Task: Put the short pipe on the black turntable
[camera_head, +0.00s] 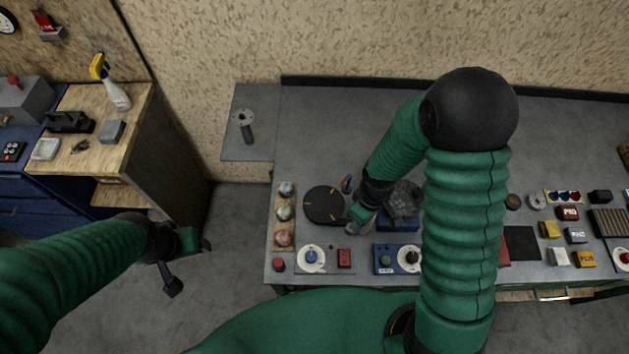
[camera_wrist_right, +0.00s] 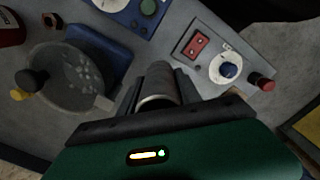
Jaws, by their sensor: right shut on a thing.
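The black turntable (camera_head: 323,205) is a dark disc with small yellow marks, lying on the grey workbench left of my right gripper (camera_head: 357,219). My right gripper is shut on the short pipe, a grey metal cylinder (camera_wrist_right: 158,86) seen between the fingers in the right wrist view. In the head view the pipe (camera_head: 352,228) is small and partly hidden by the gripper, close to the turntable's right edge. I cannot tell its height above the bench. My left gripper (camera_head: 189,265) is open and empty above the floor, left of the bench.
A wooden tray of balls (camera_head: 284,214) stands left of the turntable. A grey dish (camera_wrist_right: 65,82) and a blue block lie right of it in the head view. A dial (camera_head: 312,257) and red switch (camera_head: 344,258) lie in front. A post (camera_head: 246,126) stands on the side shelf.

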